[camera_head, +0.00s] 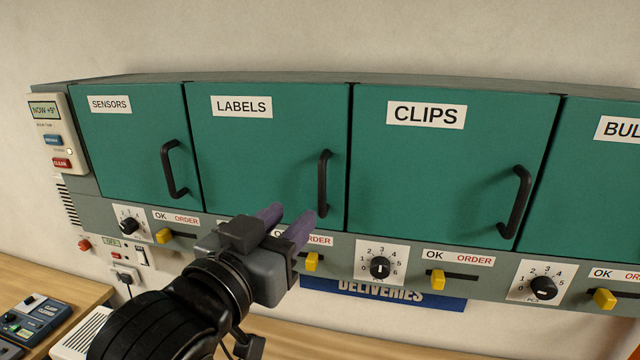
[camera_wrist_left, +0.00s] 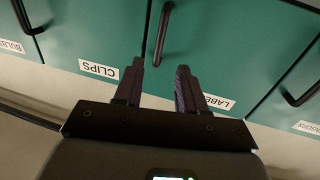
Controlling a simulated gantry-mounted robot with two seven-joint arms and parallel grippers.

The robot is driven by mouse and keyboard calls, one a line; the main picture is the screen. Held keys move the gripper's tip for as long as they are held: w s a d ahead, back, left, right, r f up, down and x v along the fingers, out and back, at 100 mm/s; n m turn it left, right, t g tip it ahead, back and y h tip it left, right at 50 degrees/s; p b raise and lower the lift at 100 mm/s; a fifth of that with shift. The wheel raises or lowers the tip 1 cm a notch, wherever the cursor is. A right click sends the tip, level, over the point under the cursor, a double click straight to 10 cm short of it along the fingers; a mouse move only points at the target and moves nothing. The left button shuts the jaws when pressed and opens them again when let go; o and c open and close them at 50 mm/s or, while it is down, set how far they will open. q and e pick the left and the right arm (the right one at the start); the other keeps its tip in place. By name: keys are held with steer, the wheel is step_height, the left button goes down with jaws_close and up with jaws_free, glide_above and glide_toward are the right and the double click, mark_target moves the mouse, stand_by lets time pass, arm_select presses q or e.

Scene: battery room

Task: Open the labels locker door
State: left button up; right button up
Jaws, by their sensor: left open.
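The labels locker door (camera_head: 262,155) is a teal panel with a white LABELS sign (camera_head: 241,106), and it is shut. Its black bar handle (camera_head: 323,182) stands upright near the door's right edge. My left gripper (camera_head: 287,217) is open and empty, in front of the door's lower part, below and left of the handle. In the left wrist view, which is upside down, the handle (camera_wrist_left: 162,35) lies beyond the fingertips (camera_wrist_left: 159,72), roughly in line with the gap between them and apart from them. One finger partly covers the LABELS sign there. My right gripper is not in view.
Shut lockers SENSORS (camera_head: 130,145) and CLIPS (camera_head: 450,165) flank the door, each with a black handle. Below runs a panel with dials (camera_head: 380,267) and yellow sliders (camera_head: 435,279). A blue DELIVERIES sign (camera_head: 385,292) hangs underneath. The space before the doors is otherwise clear.

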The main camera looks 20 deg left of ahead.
mark_target(320, 191)
arm_select(q)
steer(key=w, duration=0.3)
steer(key=w+p, duration=0.1)
steer(key=w, duration=0.2)
steer(key=w+p, duration=0.1)
steer(key=w, duration=0.2)
steer(key=shift+w+d+f, duration=0.1)
steer(key=shift+w+d, duration=0.15)
steer(key=shift+w, duration=0.05)
steer(key=shift+c, duration=0.3)
jaws_close()
